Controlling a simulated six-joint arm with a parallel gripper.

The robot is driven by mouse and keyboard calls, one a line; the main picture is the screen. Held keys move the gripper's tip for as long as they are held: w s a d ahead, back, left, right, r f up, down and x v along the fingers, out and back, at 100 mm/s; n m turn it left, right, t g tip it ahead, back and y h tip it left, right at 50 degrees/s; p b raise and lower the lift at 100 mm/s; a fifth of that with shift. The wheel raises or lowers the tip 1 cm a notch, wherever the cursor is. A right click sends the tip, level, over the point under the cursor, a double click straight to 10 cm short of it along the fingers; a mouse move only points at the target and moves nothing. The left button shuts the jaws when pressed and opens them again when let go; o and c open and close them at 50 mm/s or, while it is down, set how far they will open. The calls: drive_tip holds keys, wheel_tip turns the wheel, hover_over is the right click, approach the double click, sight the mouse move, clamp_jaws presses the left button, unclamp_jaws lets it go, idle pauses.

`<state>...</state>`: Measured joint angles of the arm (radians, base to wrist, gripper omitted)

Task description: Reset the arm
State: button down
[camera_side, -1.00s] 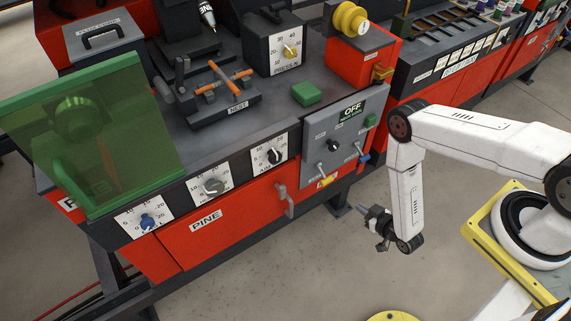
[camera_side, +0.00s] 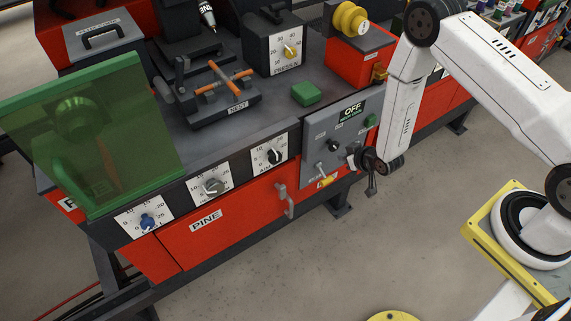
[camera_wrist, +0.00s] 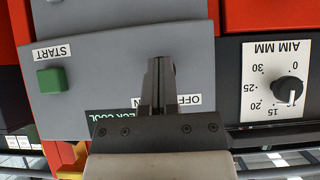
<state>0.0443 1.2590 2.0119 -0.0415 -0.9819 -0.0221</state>
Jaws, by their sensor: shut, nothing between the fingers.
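My gripper (camera_side: 353,158) is at the front of the grey control panel (camera_side: 318,153) on the red machine, close to its lower right part. In the wrist view the dark fingers of my gripper (camera_wrist: 159,62) are together with nothing between them. They point at the grey panel (camera_wrist: 100,65), which appears upside down, and partly cover the ON and OFF labels and whatever switch is there. I cannot tell whether the fingertips touch the panel.
A red drawer labelled PINE (camera_side: 235,222) with a grey handle (camera_side: 285,200) is at lower left. The green shield (camera_side: 95,135) stands far left.

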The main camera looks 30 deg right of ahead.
drive_tip(key=s+r+g, duration=0.3)
drive_tip(key=r, duration=0.7)
drive_tip(key=s+r+g, duration=0.2)
drive_tip(key=s+r, duration=0.1)
drive_tip(key=r, duration=0.8)
drive_tip(key=s+a+r+g, duration=0.1)
drive_tip(key=s+r+g, duration=0.1)
drive_tip(key=s+r, duration=0.3)
drive_tip(key=s, duration=0.3)
drive_tip(key=shift+s+a+r, duration=0.15)
drive_tip(key=shift+s+r, duration=0.1)
drive_tip(key=shift+s, duration=0.05)
